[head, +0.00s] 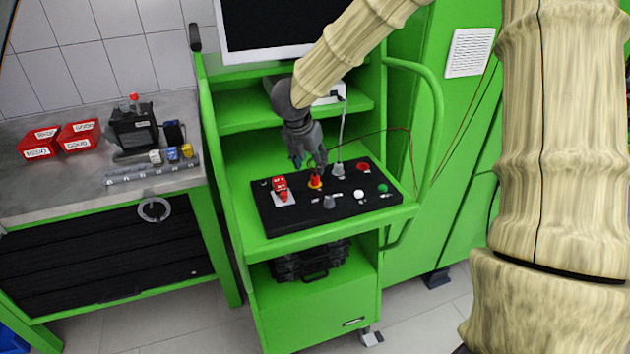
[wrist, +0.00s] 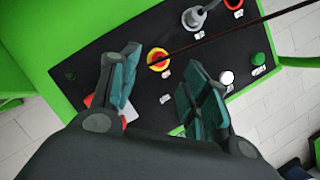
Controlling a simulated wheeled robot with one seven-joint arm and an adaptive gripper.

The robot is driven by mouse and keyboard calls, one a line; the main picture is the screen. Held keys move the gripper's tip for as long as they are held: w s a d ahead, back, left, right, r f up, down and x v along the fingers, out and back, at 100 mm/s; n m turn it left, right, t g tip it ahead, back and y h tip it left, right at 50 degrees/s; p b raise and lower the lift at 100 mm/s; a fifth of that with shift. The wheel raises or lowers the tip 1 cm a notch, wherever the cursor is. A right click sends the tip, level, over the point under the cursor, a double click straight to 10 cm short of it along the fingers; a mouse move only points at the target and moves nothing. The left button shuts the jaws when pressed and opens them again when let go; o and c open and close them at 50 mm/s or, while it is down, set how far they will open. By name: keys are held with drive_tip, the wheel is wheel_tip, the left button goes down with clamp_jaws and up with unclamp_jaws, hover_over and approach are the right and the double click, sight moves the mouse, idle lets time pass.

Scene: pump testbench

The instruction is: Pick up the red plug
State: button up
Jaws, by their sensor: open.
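My gripper (head: 309,160) hangs open and pointing down over the black panel (head: 340,213); it also shows in the wrist view (wrist: 162,70). A red piece in a yellow ring (head: 315,182) sits on the panel just below the fingertips. In the wrist view this ringed red piece (wrist: 157,60) appears between the open fingertips, with nothing gripped. A red block on a white plate (head: 280,186) stands to its left; the left finger mostly hides it in the wrist view. A red round part (head: 362,167) is at the back right. I cannot tell which is the plug.
A grey connector with a cable (head: 338,170) rises behind the panel's middle. A thin dark cable crosses near the gripper. White (head: 359,195) and green (head: 383,188) knobs lie to the right. A workbench (head: 60,190) with red bins stands left.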

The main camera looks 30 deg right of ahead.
sight(315, 176)
drive_tip(key=shift+p+x, duration=0.4)
drive_tip(key=shift+x, duration=0.65)
drive_tip(key=shift+p+x, duration=0.7)
drive_tip(key=shift+x, duration=1.55)
drive_tip(key=c, duration=1)
